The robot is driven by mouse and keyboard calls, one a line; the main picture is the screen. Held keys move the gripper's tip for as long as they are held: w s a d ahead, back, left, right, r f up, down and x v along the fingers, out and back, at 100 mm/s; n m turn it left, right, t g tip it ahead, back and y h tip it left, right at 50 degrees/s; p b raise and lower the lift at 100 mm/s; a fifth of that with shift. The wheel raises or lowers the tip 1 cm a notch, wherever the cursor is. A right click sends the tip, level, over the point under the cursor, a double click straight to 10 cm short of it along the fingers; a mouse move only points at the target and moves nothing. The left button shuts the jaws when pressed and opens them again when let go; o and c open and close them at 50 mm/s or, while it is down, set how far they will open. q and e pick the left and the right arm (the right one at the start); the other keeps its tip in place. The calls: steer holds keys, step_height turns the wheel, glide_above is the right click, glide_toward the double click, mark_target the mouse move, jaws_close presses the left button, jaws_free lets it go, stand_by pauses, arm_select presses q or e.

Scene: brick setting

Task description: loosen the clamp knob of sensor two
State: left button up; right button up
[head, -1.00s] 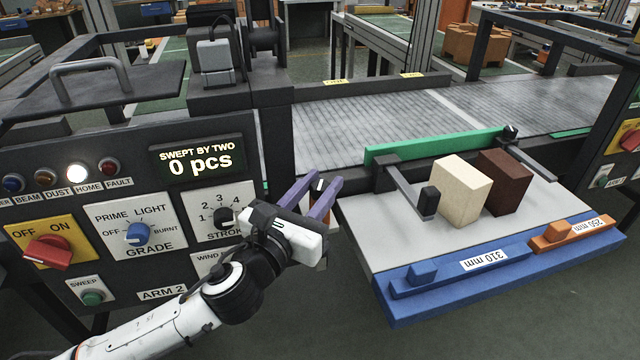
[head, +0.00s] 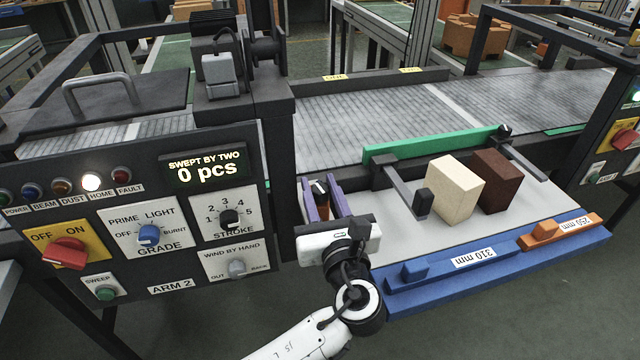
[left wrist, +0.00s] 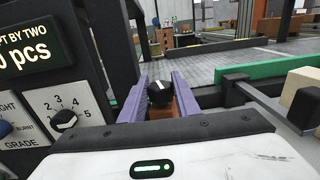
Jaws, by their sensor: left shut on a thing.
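The clamp knob (head: 320,187) is black with a white mark on top, beside the right end of the control panel. In the left wrist view the knob (left wrist: 159,92) sits over an orange-brown block (left wrist: 160,108). My left gripper (head: 321,184) has purple fingers, one on each side of the knob, and is shut on it. In the left wrist view the fingers of the left gripper (left wrist: 160,88) flank the knob. The block is mostly hidden behind the gripper body. No label for sensor two is readable. My right gripper is in neither view.
The control panel (head: 90,232) with knobs and lamps stands left of the gripper. A grey table (head: 480,235) with a cream block (head: 455,190), a brown block (head: 498,181) and a blue ledge (head: 480,277) is at right. A conveyor (head: 370,110) runs behind.

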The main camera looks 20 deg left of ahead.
mark_target(320, 189)
arm_select(q)
steer(key=shift+n+g+y, duration=0.4)
steer(key=shift+n+y, duration=0.1)
steer(key=shift+y, duration=0.2)
steer(key=o, duration=1.1)
steer(key=shift+c, duration=0.2)
steer(key=shift+r, duration=0.1)
step_height(320, 189, up, 10)
steer(key=shift+f+p, duration=0.1)
steer(key=shift+p, duration=0.5)
